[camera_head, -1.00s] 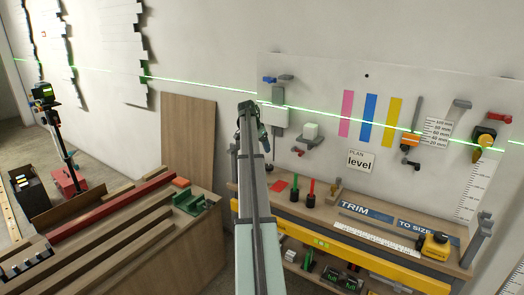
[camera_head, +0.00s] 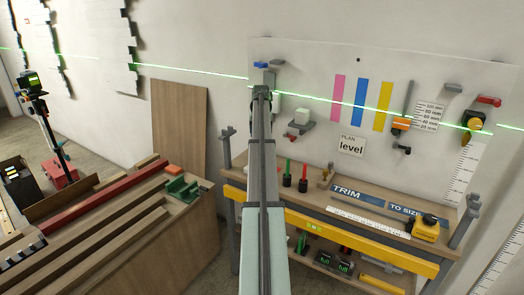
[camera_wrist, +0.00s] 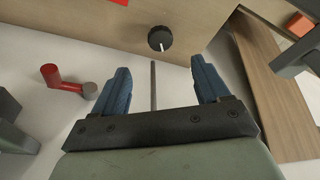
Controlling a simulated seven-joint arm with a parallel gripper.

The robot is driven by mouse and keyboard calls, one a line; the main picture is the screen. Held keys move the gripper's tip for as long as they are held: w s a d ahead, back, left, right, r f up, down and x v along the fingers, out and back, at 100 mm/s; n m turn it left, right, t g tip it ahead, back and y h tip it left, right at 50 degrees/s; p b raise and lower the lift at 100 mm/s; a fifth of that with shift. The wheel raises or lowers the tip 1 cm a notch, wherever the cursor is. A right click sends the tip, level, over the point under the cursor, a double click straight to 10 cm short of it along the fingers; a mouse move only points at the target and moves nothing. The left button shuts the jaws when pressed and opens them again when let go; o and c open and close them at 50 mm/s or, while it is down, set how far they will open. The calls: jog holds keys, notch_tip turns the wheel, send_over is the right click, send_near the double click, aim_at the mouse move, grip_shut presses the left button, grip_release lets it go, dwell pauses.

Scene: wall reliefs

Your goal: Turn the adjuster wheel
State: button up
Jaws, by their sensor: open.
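A dark round knob (camera_wrist: 160,38) with a white mark shows at the top middle of the wrist view, on a wooden surface. It looks like the adjuster wheel, but I cannot pick it out in the head view. My gripper (camera_wrist: 160,68) is open, with its two blue fingers apart and nothing held between them. The knob lies beyond the fingertips, roughly in line with the gap, and a thin grey rod (camera_wrist: 153,85) shows between the fingers. In the head view my gripper (camera_head: 262,92) is in front of the wall board, and its fingers cannot be made out.
A red handle (camera_wrist: 62,78) is left of the fingers. A wooden rack (camera_head: 110,235) stands to the left.

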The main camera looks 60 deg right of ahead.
jog(key=s+d+n+t+y, duration=0.2)
jog(key=s+d+n+t, duration=0.15)
jog(key=n, duration=0.65)
jog(key=x, duration=1.3)
jog(key=shift+s+a, duration=0.15)
jog(key=shift+s, duration=0.1)
jog(key=shift+g, duration=0.25)
jog(key=c, duration=1)
